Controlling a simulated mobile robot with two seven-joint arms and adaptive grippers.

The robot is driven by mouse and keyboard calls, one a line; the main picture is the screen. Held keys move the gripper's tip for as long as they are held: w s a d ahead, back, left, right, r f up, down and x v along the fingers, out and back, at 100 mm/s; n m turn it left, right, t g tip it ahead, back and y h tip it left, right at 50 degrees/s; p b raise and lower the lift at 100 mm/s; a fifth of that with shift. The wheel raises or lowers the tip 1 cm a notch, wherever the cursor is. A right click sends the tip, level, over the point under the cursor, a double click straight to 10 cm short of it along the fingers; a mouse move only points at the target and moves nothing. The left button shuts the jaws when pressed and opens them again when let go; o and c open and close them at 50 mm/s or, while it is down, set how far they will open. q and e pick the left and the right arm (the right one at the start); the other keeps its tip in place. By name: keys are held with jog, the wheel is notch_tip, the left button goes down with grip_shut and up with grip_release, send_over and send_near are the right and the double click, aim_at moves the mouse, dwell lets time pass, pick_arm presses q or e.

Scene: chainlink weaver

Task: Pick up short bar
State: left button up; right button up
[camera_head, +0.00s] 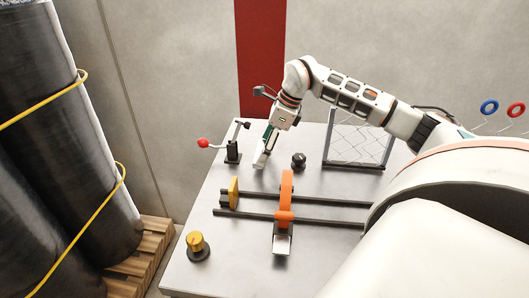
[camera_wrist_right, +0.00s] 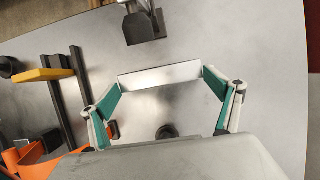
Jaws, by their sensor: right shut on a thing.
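The short bar (camera_wrist_right: 160,75) is a plain silver flat piece, seen whole in the right wrist view. My right gripper (camera_wrist_right: 162,82) is shut on it, with one green-padded finger at each end. In the head view the bar (camera_head: 260,160) shows as a pale piece below my right gripper (camera_head: 268,144), over the back left part of the table. I cannot tell whether it touches the table top. My left gripper is not in view.
The grey table (camera_head: 205,255) holds a red-knobbed clamp (camera_head: 233,150), a black knob (camera_head: 298,160), an orange lever (camera_head: 286,190) across dark rails (camera_head: 335,202), a yellow knob (camera_head: 197,246) and a framed mesh panel (camera_head: 358,142). Dark rolls (camera_head: 70,130) stand at the left.

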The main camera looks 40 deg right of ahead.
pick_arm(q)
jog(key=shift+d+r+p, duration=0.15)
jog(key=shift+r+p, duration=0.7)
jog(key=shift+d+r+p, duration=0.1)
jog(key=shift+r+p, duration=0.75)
pick_arm(e)
notch_tip(320, 180, up, 18)
jog(key=shift+r, duration=0.15)
